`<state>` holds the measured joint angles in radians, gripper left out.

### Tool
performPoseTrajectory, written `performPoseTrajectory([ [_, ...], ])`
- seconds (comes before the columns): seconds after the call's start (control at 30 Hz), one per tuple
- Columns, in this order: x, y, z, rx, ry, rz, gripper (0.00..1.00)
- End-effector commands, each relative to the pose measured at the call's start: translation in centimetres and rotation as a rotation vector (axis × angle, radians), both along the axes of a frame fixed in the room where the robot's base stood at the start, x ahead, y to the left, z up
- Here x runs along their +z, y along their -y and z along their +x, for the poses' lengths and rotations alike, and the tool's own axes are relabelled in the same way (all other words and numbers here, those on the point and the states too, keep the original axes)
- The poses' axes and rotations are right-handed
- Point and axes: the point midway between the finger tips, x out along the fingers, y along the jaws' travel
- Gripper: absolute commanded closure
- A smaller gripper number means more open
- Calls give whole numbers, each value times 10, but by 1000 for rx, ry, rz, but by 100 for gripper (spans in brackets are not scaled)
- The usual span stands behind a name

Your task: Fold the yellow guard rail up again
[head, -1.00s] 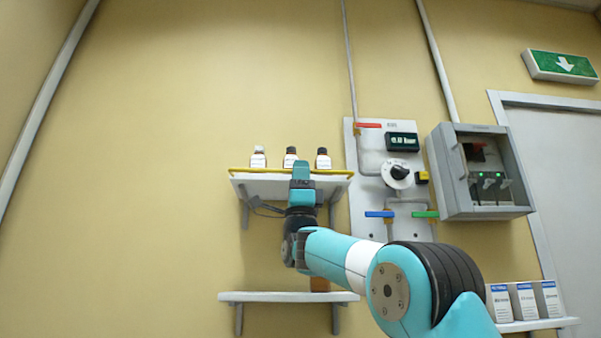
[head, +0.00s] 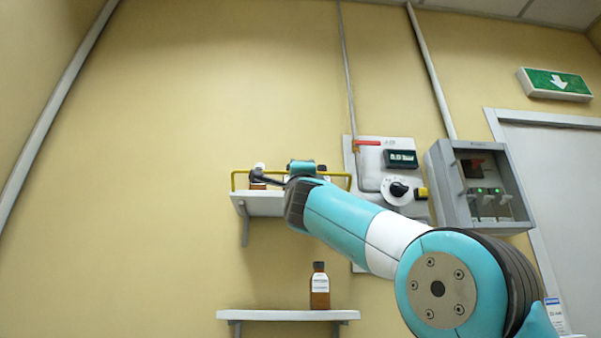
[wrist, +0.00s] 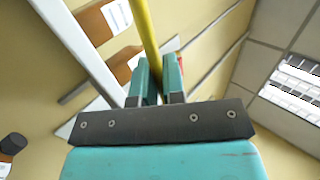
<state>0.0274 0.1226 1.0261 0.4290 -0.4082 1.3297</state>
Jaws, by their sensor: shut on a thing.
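The yellow guard rail (head: 241,172) runs along the upper shelf (head: 262,205) in the head view. Its bar stands above the shelf board, with upright ends at left and right. In the wrist view the rail (wrist: 146,30) passes between the two teal fingers of my gripper (wrist: 160,80), which are shut on it. In the head view my gripper (head: 302,167) is at the middle of the rail, and my arm hides much of the shelf's right part.
A brown bottle (head: 319,287) stands on the lower shelf (head: 270,315). To the right are a wall panel (head: 375,155) with a display and black knob, and an open grey switch box (head: 446,190). The wall left of the shelves is clear.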

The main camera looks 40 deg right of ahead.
Motion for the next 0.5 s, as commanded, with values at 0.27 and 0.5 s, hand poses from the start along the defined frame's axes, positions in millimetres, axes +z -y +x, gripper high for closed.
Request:
performPoseTrajectory([
  [0.27, 22, 4, 8, 3, -217, 147, 100],
  [0.5, 31, 11, 18, 3, -406, 274, 100],
])
